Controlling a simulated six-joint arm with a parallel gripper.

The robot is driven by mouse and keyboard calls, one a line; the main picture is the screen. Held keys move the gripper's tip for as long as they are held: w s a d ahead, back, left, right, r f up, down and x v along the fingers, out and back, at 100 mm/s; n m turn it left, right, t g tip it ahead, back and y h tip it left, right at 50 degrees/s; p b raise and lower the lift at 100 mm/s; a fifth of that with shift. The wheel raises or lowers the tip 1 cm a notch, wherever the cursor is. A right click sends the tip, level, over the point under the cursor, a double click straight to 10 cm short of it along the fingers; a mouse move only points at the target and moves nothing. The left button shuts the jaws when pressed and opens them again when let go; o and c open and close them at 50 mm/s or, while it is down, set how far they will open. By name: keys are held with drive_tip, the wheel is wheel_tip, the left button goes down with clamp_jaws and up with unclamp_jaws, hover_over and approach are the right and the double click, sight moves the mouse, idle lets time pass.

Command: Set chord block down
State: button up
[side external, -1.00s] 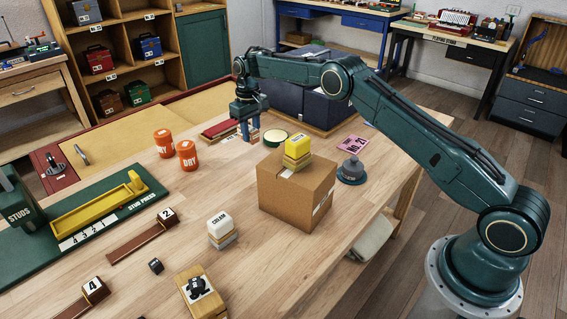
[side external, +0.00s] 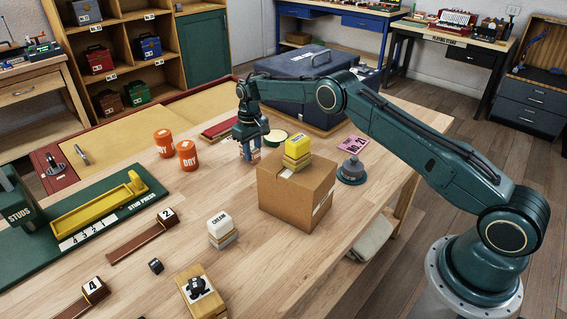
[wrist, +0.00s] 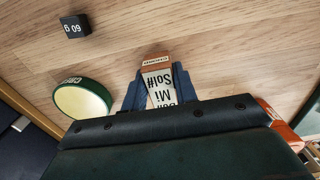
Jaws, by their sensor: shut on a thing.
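My gripper (side external: 249,153) is shut on the chord block (wrist: 158,84), which shows in the wrist view between the two blue fingers. The block has a white label with dark lettering reading "Sol#" and "Mi", and an orange-brown end. In the side view the gripper hangs low over the wooden table, left of the cardboard box and behind it. The block is small there and largely hidden by the fingers. I cannot tell whether its underside touches the table.
A round green-rimmed tin (wrist: 82,103) stands close beside the gripper. A cardboard box (side external: 297,195) with yellow blocks (side external: 297,150) on top stands nearer the camera. Orange canisters (side external: 187,155) are to the left. A dark 60 g weight (wrist: 75,26) sits on open table.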

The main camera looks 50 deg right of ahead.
sight(252, 149)
drive_tip(key=shift+f, duration=0.4)
drive_tip(key=shift+f, duration=0.1)
drive_tip(key=o, duration=1)
drive_tip(key=shift+c, duration=0.2)
wheel_tip(252, 149, up, 12)
drive_tip(key=shift+r, duration=0.2)
idle(0.3)
